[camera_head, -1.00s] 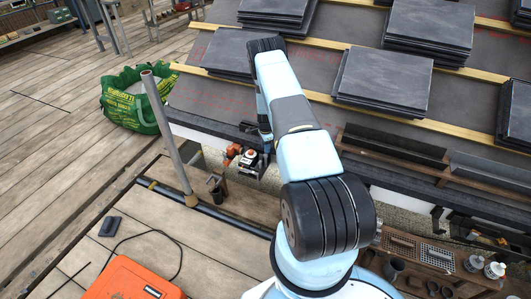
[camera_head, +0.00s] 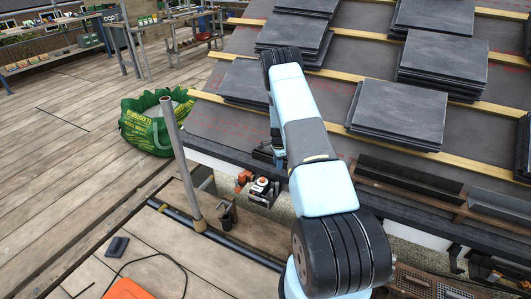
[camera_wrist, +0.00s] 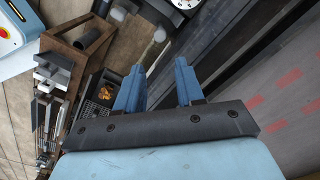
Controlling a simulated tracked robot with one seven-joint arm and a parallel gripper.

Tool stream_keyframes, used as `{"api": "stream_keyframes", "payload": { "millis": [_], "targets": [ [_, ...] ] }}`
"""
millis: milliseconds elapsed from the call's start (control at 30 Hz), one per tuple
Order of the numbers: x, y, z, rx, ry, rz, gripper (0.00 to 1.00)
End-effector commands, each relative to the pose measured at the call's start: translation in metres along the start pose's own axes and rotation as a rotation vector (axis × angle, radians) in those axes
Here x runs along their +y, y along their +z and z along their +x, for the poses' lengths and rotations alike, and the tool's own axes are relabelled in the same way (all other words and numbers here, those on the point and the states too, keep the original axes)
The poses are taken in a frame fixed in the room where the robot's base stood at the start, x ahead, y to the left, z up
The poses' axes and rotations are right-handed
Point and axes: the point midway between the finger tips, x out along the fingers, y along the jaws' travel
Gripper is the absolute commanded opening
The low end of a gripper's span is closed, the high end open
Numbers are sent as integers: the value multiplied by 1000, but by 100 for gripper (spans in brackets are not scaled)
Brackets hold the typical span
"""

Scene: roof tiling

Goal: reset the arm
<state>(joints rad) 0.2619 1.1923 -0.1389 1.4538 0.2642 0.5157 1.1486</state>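My arm reaches up and away across the head view, over the edge of the roof. My gripper is hidden behind the arm in that view. In the wrist view my gripper (camera_wrist: 158,85) shows two blue fingers standing apart with nothing between them. Beyond the fingers lie the roof's dark edge and a wooden rack.
Stacks of slate tiles (camera_head: 399,113) lie on the roof beside wooden battens (camera_head: 350,75). A metal pole (camera_head: 180,160) and a green bag (camera_head: 154,124) stand to the left. The wooden rack (camera_wrist: 88,50) shows in the wrist view. The deck at left is mostly clear.

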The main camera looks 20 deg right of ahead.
Motion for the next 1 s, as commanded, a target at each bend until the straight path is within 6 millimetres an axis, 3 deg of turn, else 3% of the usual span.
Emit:
{"api": "stream_keyframes", "payload": {
  "millis": [200,333,633,1000],
  "targets": [
    [-1,1,-4,0,-3,-4,38],
    [-6,6,-30,-1,-17,-36,38],
    [-10,36,-149,-5,-73,-202,38],
    [16,77,-289,1,-143,-428,38]
  ]
}}
